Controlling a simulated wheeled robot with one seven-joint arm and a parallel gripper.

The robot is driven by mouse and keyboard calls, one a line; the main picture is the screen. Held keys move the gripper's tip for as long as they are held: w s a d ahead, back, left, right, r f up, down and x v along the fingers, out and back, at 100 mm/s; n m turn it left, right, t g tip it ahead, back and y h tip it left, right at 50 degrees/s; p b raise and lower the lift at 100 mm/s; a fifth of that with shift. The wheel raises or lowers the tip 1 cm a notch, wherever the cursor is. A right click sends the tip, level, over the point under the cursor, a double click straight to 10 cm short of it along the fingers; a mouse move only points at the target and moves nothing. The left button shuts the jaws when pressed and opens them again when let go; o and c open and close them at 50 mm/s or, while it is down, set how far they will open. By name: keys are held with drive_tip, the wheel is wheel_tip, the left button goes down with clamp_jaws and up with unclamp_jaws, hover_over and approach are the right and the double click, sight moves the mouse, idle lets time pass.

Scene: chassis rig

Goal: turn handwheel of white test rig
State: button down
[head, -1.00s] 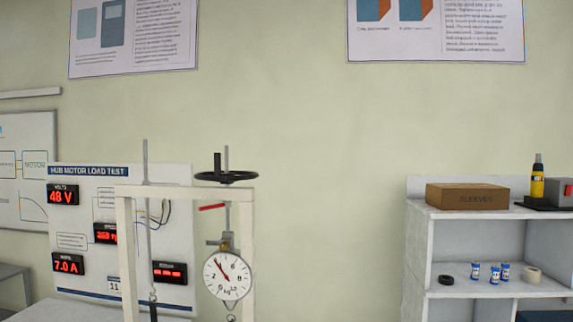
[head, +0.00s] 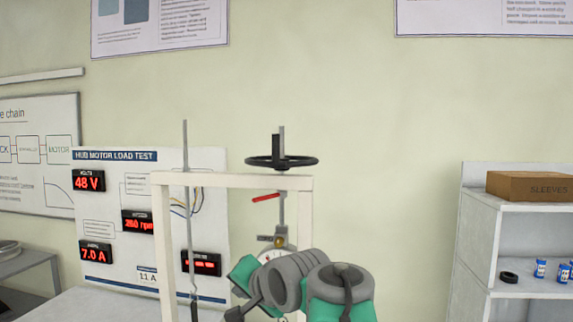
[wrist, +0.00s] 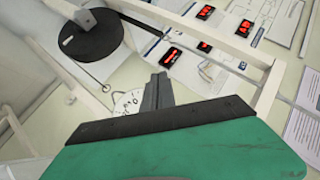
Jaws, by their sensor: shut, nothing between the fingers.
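The white test rig frame (head: 235,180) stands left of centre in the head view. Its black handwheel (head: 281,162), with an upright handle, sits on top of the crossbar on a threaded rod. A red pointer (head: 265,197) sits on the rod below the bar. My arm hides most of the dial gauge under it. The gauge (wrist: 128,101) shows partly in the wrist view, behind my gripper (wrist: 158,80). My gripper's dark fingers are together and empty. They are apart from the handwheel, which I cannot make out in the wrist view.
A panel with red displays (head: 88,181) stands behind the rig. A dark disc (wrist: 90,36) on the rig shows in the wrist view. A grey shelf (head: 520,225) with a brown box (head: 530,186) stands at the right. The wall space right of the handwheel is clear.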

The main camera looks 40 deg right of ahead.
drive_tip(key=s+d+r+m+t+h, duration=0.2)
drive_tip(key=s+d+r+m, duration=0.15)
drive_tip(key=r, duration=0.45)
drive_tip(key=s+d+r+m+t+h, duration=0.1)
drive_tip(key=s+d+r+m, duration=0.15)
drive_tip(key=d+r, duration=0.45)
drive_tip(key=s+a+r+m+t+h, duration=0.1)
drive_tip(key=s+r+m, duration=0.1)
drive_tip(key=s+r, duration=0.4)
drive_tip(key=s+a+r+m+t+h, duration=0.15)
drive_tip(key=s+r, duration=0.25)
drive_tip(key=r, duration=0.4)
drive_tip(key=w+d+b, duration=0.2)
drive_tip(key=w+b, duration=0.4)
drive_tip(key=w, duration=0.7)
drive_tip(key=shift+w+g, duration=0.2)
drive_tip(key=shift+g, duration=0.15)
drive_tip(key=shift+d+m, duration=0.1)
drive_tip(key=shift+m, duration=0.15)
